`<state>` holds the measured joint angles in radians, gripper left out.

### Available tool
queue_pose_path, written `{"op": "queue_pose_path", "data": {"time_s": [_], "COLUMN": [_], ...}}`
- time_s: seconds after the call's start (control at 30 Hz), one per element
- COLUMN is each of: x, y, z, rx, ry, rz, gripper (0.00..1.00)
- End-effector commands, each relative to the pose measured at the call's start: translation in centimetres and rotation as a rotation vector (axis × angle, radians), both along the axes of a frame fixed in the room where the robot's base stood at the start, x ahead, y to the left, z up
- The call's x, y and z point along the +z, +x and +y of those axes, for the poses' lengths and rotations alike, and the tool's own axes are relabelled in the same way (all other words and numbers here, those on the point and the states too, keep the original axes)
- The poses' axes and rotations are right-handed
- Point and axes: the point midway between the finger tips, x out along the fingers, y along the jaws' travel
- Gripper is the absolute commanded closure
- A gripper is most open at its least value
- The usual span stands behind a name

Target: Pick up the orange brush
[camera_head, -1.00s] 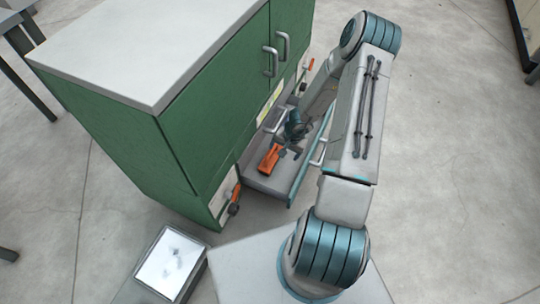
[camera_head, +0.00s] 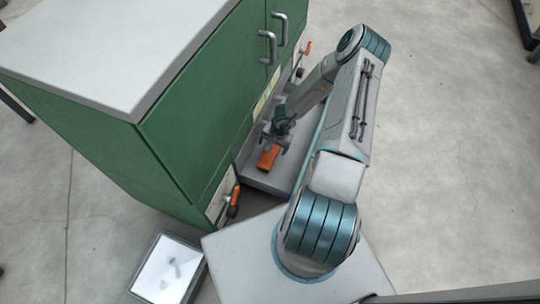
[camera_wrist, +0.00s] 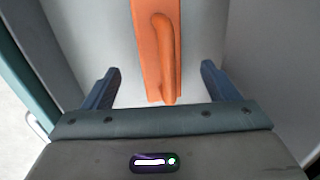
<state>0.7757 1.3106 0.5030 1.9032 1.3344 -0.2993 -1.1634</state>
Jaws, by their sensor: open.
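The orange brush (camera_head: 268,157) lies in the open drawer (camera_head: 264,181) low on the green cabinet. In the wrist view the brush (camera_wrist: 158,48) is a long orange body with a raised handle, on the drawer's pale floor. My gripper (camera_wrist: 159,85) is open, with one dark finger on each side of the brush's near end. Both fingers stand apart from the brush. In the head view my gripper (camera_head: 275,141) is over the drawer at the brush's far end. The height of the fingertips above the drawer floor is hard to tell.
The green cabinet (camera_head: 190,140) with a light top stands left of the drawer. Drawer walls (camera_wrist: 262,60) rise on both sides in the wrist view. Orange-handled fittings (camera_head: 234,197) sit on the cabinet front. A screen-like panel (camera_head: 168,270) is at the lower left.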

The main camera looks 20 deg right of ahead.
Motion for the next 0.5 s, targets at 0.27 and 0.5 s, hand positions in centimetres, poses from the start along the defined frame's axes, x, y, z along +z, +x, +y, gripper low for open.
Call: {"op": "queue_pose_path", "data": {"time_s": [0.27, 0.5], "x": [-3.4, -5.2], "y": [0.6, 1.0], "z": [0.2, 0.5], "rx": [-0.002, 0.002], "ry": [0.002, 0.000], "rz": [0.000, 0.000], "gripper": [0.19, 0.19]}}
